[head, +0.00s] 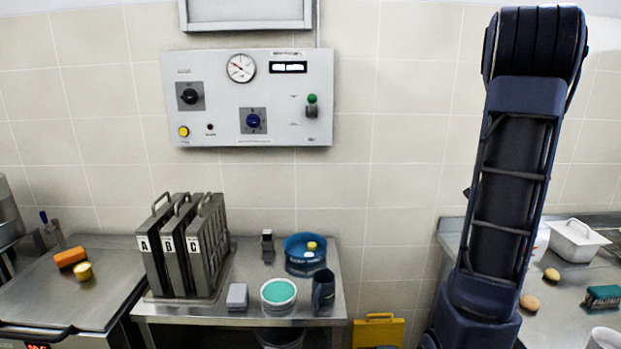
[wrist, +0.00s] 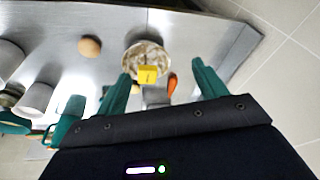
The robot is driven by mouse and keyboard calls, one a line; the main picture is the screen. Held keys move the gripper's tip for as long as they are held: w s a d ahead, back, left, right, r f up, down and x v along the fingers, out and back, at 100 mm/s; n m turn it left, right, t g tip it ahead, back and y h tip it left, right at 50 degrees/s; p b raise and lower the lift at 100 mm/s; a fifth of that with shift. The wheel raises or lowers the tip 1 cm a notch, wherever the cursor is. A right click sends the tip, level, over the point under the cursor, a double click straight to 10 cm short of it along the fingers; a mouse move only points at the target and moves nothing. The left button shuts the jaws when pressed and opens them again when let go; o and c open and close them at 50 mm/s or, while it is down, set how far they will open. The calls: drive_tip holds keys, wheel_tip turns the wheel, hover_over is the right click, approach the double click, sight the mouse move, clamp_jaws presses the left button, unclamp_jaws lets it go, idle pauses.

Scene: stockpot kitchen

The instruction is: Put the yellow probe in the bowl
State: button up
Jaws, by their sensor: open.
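In the wrist view, a small yellow piece with a dark mark (wrist: 148,75), which may be the yellow probe, shows at the near rim of a round, pale bowl (wrist: 133,54). I cannot tell whether it is in the bowl or in front of it. My gripper (wrist: 161,70) is open, its two teal fingers spread either side of the yellow piece and touching nothing that I can see. In the head view my gripper is not visible. A blue bowl (head: 293,243) there stands on the middle table, with a small yellow thing (head: 311,246) at it.
Near my fingers are a grey block (wrist: 155,95), an orange thing (wrist: 172,84) and a brown round item (wrist: 90,46). White cups stand at left. In the head view, a teal-topped tub (head: 278,291) and dark mug (head: 323,290) stand before the blue bowl.

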drive_tip(key=s+a+r+n+t+y, duration=0.1)
drive_tip(key=s+a+r+n, duration=0.3)
drive_tip(key=a, duration=0.6)
drive_tip(key=s+a+r+n+t+y, duration=0.1)
drive_tip(key=s+a+r+n, duration=0.3)
drive_tip(key=a, duration=0.5)
drive_tip(key=s+a+r+n, duration=0.2)
drive_tip(key=s+a+n, duration=0.3)
drive_tip(key=s+a, duration=0.6)
drive_tip(key=shift+s+a+n+t, duration=0.3)
drive_tip(key=shift+s+n+t, duration=0.1)
drive_tip(key=shift+s, duration=0.45)
